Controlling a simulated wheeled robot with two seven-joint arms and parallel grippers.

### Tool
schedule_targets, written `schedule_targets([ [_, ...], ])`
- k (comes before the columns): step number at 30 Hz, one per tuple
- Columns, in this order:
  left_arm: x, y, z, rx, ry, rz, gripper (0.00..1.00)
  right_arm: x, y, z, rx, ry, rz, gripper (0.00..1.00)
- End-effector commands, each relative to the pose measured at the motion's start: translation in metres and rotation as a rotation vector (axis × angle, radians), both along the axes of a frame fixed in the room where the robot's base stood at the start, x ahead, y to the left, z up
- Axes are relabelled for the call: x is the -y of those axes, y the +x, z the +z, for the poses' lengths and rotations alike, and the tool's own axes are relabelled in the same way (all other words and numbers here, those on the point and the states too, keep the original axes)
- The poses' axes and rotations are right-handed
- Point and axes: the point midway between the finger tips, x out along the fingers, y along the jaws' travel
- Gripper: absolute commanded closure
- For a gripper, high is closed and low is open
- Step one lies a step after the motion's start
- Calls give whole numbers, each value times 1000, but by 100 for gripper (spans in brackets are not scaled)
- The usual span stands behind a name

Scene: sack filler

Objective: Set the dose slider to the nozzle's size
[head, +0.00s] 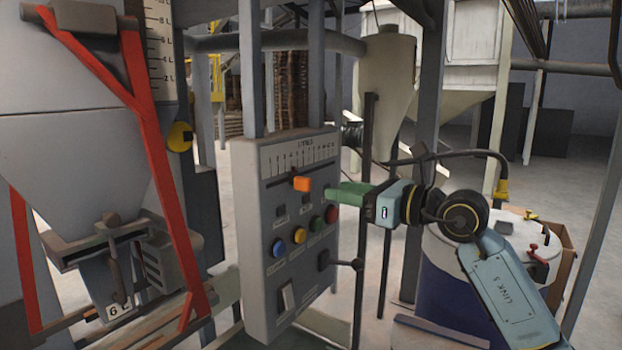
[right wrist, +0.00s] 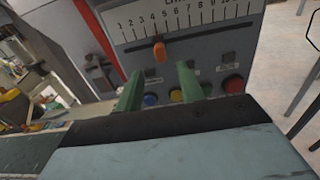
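The control panel (head: 250,200) carries a numbered scale with a slot below it. The orange slider knob (head: 302,184) sits in the slot; in the right wrist view the knob (right wrist: 159,50) is below about the 4 to 5 marks, exact mark unclear. The nozzle (head: 95,275) under the hopper bears a tag (head: 117,310) that reads 6 L. My right gripper (head: 347,193) points at the panel from the right, apart from the knob. Its green fingers (right wrist: 159,72) are spread and empty, with the knob ahead between them. My left gripper is not in view.
Blue (head: 279,248), yellow (head: 299,235), green (head: 316,225) and red (head: 331,214) buttons sit below the slot. A black-knobbed lever (head: 345,263) sticks out lower right. Red struts (head: 150,150) stand left, a blue drum (head: 450,270) right.

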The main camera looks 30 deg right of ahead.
Motion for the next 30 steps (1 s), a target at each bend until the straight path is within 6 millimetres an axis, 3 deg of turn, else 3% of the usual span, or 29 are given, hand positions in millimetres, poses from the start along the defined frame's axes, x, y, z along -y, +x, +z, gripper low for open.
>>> schedule_targets([
  [6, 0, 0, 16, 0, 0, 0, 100, -17, 41, 3, 0, 6, 1, 62],
  [12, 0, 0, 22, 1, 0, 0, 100, -27, 66, 2, 1, 5, 1, 62],
  [25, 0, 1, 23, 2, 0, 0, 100, -31, 74, -1, -1, 2, 1, 62],
  [30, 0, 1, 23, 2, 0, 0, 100, -30, 74, 0, -1, 2, 1, 84],
])
